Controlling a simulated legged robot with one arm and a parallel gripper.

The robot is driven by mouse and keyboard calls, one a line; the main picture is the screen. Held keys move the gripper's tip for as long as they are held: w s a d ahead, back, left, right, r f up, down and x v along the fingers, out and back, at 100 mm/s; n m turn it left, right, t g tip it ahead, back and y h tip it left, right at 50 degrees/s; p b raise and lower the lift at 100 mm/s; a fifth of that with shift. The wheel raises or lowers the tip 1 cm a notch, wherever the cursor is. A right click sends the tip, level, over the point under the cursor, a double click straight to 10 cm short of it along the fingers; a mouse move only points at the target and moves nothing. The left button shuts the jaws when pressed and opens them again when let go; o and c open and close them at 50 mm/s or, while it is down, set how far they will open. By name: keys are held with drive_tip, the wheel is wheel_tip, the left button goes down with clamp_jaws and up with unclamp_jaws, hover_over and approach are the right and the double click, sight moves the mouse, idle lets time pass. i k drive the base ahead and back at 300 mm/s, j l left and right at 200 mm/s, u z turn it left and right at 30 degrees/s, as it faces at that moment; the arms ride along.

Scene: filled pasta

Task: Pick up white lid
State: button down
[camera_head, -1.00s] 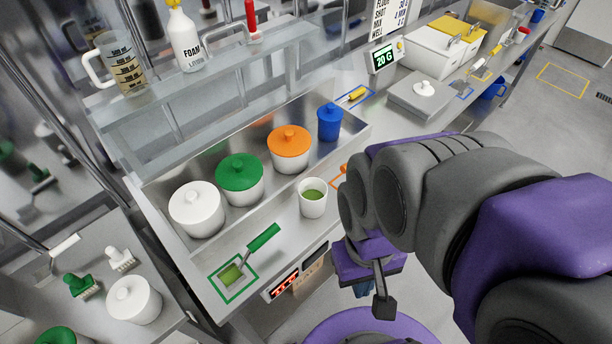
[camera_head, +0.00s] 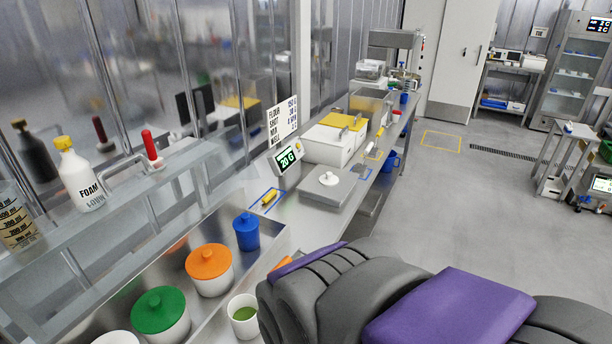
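A small white knobbed lid (camera_head: 329,179) lies on the grey flat-topped scale (camera_head: 325,192), in the middle of the counter. Another white lid (camera_head: 118,338) shows only as a sliver at the bottom edge, at the near end of the row of lidded containers. My gripper is out of the frame; only my grey and purple arm shows at the lower right. I cannot see whether it is open or holds anything.
A green-lidded pot (camera_head: 160,311), an orange-lidded pot (camera_head: 209,269) and a blue container (camera_head: 246,232) stand in a metal tray. A white cup (camera_head: 243,314) with green contents stands beside them. White bins (camera_head: 327,145) stand behind the scale.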

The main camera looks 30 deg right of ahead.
sight(329, 180)
drive_tip(key=i+l+z, duration=0.25)
drive_tip(key=i+l, duration=0.2)
drive_tip(key=l, duration=0.35)
drive_tip(key=i+l+z, duration=0.25)
drive_tip(key=i+l, duration=0.25)
drive_tip(key=l, duration=0.25)
drive_tip(key=i+l+z, duration=0.25)
drive_tip(key=i+l, duration=0.3)
drive_tip(key=l, duration=0.1)
